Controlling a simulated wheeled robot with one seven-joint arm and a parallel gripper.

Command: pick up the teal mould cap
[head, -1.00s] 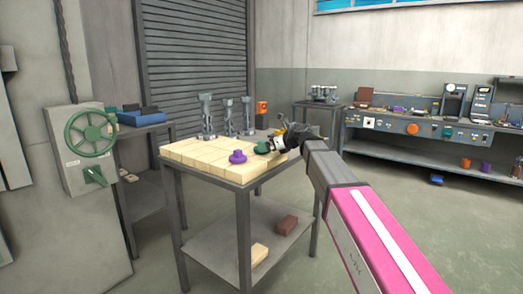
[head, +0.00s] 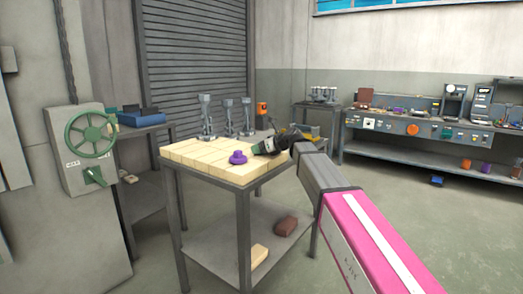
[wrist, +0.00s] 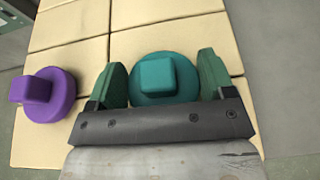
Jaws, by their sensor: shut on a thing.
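The teal mould cap (wrist: 157,78) shows in the wrist view as a round disc with a square knob, between the two green fingers of my gripper (wrist: 158,84). My gripper is shut on it. In the head view my gripper (head: 264,149) is low over the right part of the brick-topped table, and I cannot make out the cap apart from the fingers. I cannot tell whether the cap touches the bricks.
A purple cap (wrist: 45,95) of similar shape stands just left of my gripper, also in the head view (head: 238,157). The front-left bricks (head: 195,153) are clear.

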